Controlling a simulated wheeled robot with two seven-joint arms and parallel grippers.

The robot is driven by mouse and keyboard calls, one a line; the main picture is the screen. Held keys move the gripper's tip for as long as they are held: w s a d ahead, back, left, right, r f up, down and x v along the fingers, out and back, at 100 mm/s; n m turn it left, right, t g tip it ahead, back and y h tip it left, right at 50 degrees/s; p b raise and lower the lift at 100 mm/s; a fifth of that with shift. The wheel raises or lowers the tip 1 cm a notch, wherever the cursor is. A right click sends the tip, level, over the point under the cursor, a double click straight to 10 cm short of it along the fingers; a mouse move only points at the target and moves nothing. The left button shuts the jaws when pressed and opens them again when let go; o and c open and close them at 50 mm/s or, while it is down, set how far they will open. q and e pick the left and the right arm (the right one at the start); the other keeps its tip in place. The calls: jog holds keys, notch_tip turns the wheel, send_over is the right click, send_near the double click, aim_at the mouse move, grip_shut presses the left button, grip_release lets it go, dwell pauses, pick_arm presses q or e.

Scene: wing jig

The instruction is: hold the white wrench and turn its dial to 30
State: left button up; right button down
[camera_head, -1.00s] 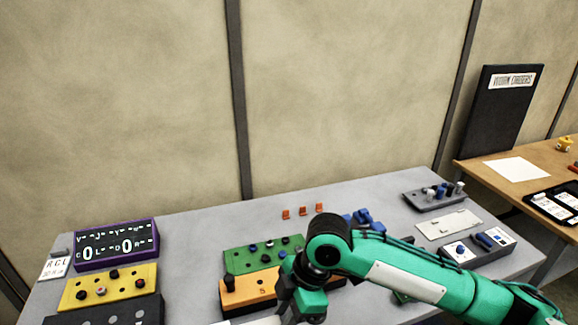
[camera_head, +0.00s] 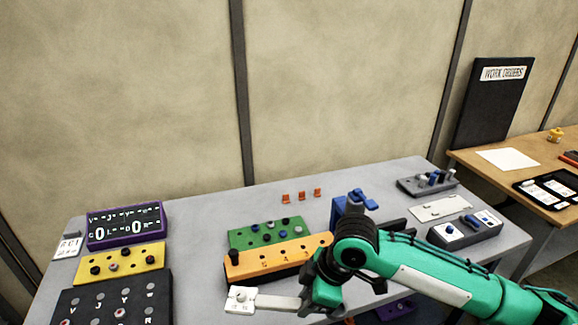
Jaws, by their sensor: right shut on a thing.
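The white wrench (camera_head: 275,302) shows near the bottom middle of the head view. Its squarish white head with a small dial (camera_head: 241,297) is at the left end, and its pale handle runs right into my right gripper (camera_head: 308,299). The right gripper is shut on the handle's right end, with the dial end free of it. The dial's marks are too small to read. My green right arm comes in from the lower right and hides part of the table. My left gripper is not in view.
An orange block (camera_head: 290,256) and green board (camera_head: 262,233) lie just behind the wrench. Black (camera_head: 95,318) and yellow (camera_head: 135,259) boards are at left, below a purple-framed display (camera_head: 125,226). A blue tool (camera_head: 350,208) stands behind my arm.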

jog(key=w+d+m+t+h, duration=0.2)
jog(key=w+d+m, duration=0.2)
jog(key=d+m, duration=0.5)
jog(key=w+d+m+t+h, duration=0.2)
jog(key=w+d+m+h, duration=0.1)
jog(key=d+m, duration=0.55)
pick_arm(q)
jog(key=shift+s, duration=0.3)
pick_arm(e)
jog(key=s+a+f+n+g+y, duration=0.1)
jog(key=s+a+f+n+y, duration=0.1)
jog(key=a+n, duration=0.7)
jog(key=a+y, duration=0.1)
jog(key=a, duration=0.5)
jog(key=shift+a+y, duration=0.3)
jog(key=shift+a, duration=0.05)
jog(key=shift+s, duration=0.1)
